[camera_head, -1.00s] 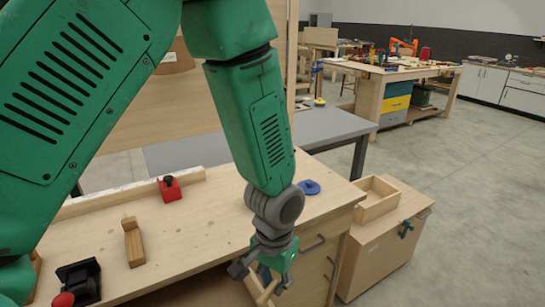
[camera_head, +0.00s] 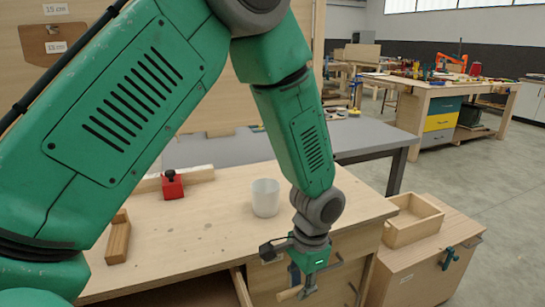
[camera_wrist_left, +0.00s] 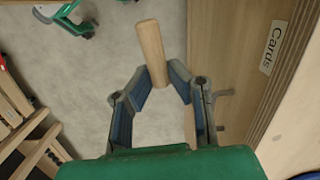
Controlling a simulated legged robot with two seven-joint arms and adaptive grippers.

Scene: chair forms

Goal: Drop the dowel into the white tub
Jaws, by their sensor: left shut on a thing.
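The white tub (camera_head: 265,198) stands upright on the wooden workbench, near its right end, and looks empty as far as I can see. My left gripper (camera_head: 297,286) is beyond the bench's front edge, below the top, to the right of and nearer than the tub. It is shut on the dowel, a pale wooden rod (camera_head: 290,294). In the left wrist view the dowel (camera_wrist_left: 151,48) is pinched between the fingertips (camera_wrist_left: 161,83), its far end sticking out past them. The floor shows beneath it. My right gripper is not in view.
The workbench top (camera_head: 225,225) is clear around the tub. An open wooden box (camera_head: 412,222) sits on a low cabinet at right. Drawer fronts are close to the gripper.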

